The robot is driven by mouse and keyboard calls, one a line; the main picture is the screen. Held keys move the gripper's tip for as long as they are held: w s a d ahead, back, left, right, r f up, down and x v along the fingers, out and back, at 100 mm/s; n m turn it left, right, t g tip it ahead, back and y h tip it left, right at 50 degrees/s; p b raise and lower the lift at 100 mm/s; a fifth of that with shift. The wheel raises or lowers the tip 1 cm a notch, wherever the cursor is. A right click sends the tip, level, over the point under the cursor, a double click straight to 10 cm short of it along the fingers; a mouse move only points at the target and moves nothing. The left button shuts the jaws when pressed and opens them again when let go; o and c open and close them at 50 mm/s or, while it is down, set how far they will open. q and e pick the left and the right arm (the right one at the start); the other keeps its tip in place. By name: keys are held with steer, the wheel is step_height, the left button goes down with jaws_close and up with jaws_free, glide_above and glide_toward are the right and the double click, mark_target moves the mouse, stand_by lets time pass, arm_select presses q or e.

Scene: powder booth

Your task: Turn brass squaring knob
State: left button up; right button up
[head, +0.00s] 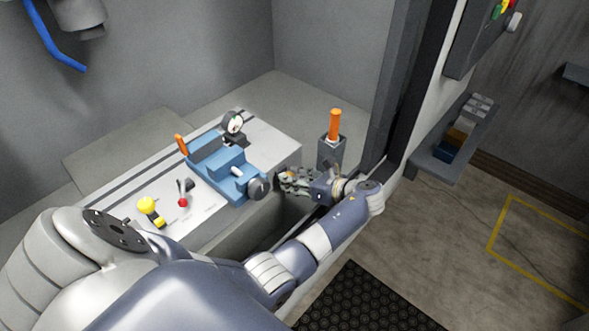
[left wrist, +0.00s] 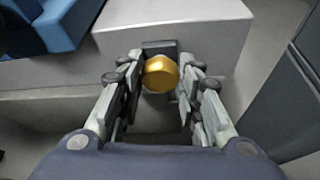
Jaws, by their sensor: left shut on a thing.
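The brass squaring knob (left wrist: 160,74) is a round gold knob on a dark mount at the end face of the grey machine bed, seen in the left wrist view. My left gripper (left wrist: 161,80) has one finger on each side of it and is shut on it. In the head view my left gripper (head: 283,180) reaches the right end of the bed (head: 285,150), and its fingers hide the knob. My right gripper is not in view.
A blue vise (head: 215,163) with a dark handwheel (head: 258,187) and a dial gauge (head: 233,123) sits on the bed. An orange-handled tool (head: 335,125) stands in a grey holder behind my gripper.

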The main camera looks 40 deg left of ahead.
arm_select(q)
steer(key=shift+s+n+t+p, duration=0.2)
steer(key=shift+n+t+p, duration=1.2)
steer(key=shift+n+p, duration=0.5)
steer(key=o, duration=1.1)
steer(key=shift+c, duration=0.2)
steer(key=v, duration=1.2)
